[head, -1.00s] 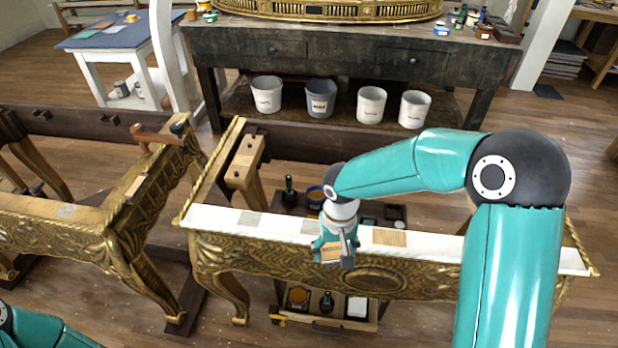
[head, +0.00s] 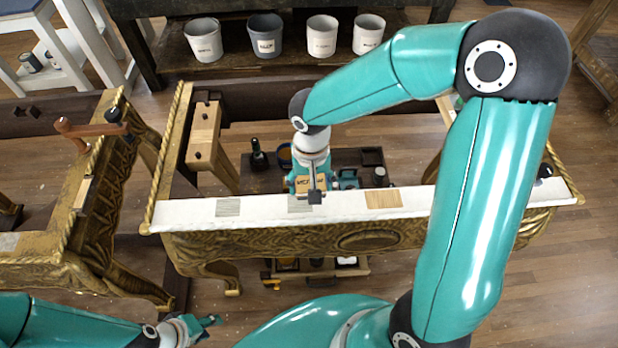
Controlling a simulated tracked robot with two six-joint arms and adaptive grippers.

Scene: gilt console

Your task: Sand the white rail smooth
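The white rail (head: 350,206) runs across the top of the gilt console. It has two greyish patches, one at left (head: 228,207) and one near the middle (head: 299,205), and a tan wood-coloured patch (head: 384,199) right of the middle. My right gripper (head: 312,182) is shut on a small tan lettered block (head: 309,187). The block appears over the rail's back edge by the middle patch and partly covers that patch; I cannot tell whether it touches. My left gripper (head: 209,323) is low at the bottom left, in front of the console, empty, with its fingers apart.
A second gilt frame (head: 85,225) stands at left, with a brown-handled clamp (head: 92,129) on it. A dark tray of bottles and tins (head: 345,160) lies behind the rail. Several buckets (head: 266,36) stand on the back bench's shelf. My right arm covers the rail's right part.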

